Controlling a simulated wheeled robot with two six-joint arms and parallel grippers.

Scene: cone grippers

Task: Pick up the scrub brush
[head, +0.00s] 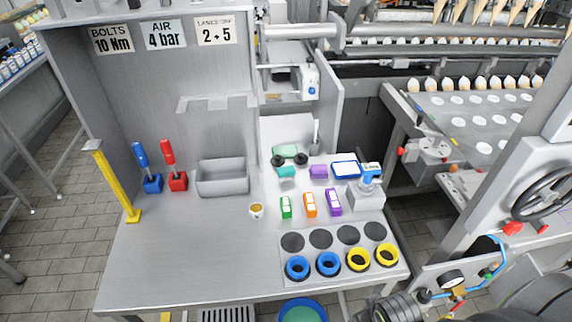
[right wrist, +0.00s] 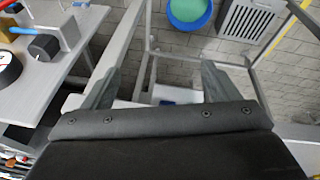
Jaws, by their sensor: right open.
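I cannot tell for sure which thing is the scrub brush. A small teal block (head: 286,172) and a purple block (head: 318,171) lie on the bench (head: 190,262) near its back; either could be it, and no bristles can be made out. My right gripper (right wrist: 160,70) shows in the right wrist view, its two grey fingers wide apart with nothing between them. It points down past the bench edge, over the floor and a metal frame, away from these blocks. My left gripper is in neither view.
On the bench are a grey bin (head: 222,178), a small cup (head: 256,210), several coloured packs (head: 310,204), and a plate with blue and yellow rings (head: 328,264). A yellow post (head: 115,180) stands at left. A blue bucket (right wrist: 190,12) is below. The bench's front left is clear.

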